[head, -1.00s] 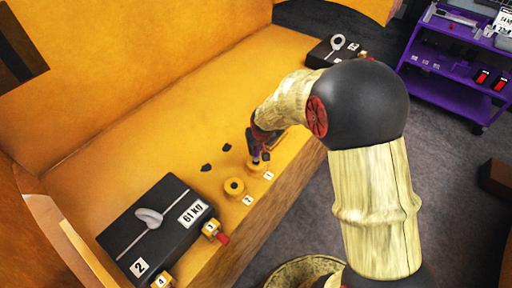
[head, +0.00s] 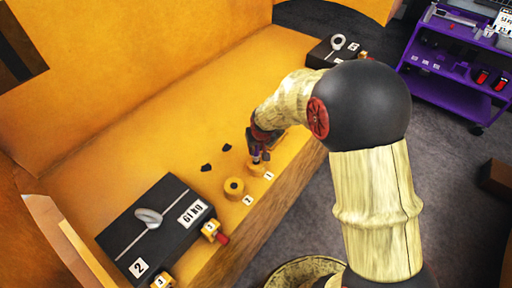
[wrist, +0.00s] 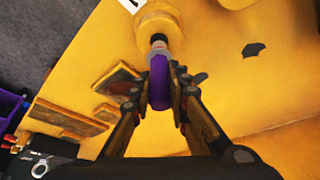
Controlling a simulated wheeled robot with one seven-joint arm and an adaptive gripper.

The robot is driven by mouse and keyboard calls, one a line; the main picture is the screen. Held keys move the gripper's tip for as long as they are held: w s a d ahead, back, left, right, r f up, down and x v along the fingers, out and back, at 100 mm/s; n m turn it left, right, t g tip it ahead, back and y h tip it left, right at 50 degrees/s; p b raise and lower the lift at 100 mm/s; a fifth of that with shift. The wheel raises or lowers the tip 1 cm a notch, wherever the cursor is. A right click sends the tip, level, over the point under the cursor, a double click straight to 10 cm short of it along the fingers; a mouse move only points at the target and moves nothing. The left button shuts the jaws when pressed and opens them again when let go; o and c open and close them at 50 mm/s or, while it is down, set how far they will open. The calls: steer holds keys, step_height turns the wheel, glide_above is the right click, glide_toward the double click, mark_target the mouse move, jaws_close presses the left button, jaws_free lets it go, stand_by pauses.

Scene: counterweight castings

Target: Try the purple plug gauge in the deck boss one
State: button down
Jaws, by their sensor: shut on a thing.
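The purple plug gauge (wrist: 159,82) is between the fingers of my gripper (wrist: 160,92), which is shut on it. Its dark tip points at a round yellow boss (wrist: 162,18) in the wrist view. The tip overlaps the boss's near face; I cannot tell whether it is in the bore. In the head view my gripper (head: 260,150) is just above the deck boss (head: 256,168) beside the label 1 (head: 268,176). The gripper and gauge partly hide this boss.
A second boss (head: 233,187) stands beside label 2. A black 61 kg casting (head: 155,232) lies at the front left, with yellow tagged blocks at its edge. Another black casting (head: 325,52) is at the far end. Dark chips (head: 206,167) lie on the yellow deck (head: 150,140). A purple cart (head: 450,95) stands right.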

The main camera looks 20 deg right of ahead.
mark_target(256, 152)
steer(key=shift+f+b, duration=1.15)
steer(key=shift+f, duration=0.45)
stand_by(1.1)
steer(key=shift+r, duration=0.15)
steer(key=shift+r+p, duration=1.45)
steer(key=shift+r, duration=1)
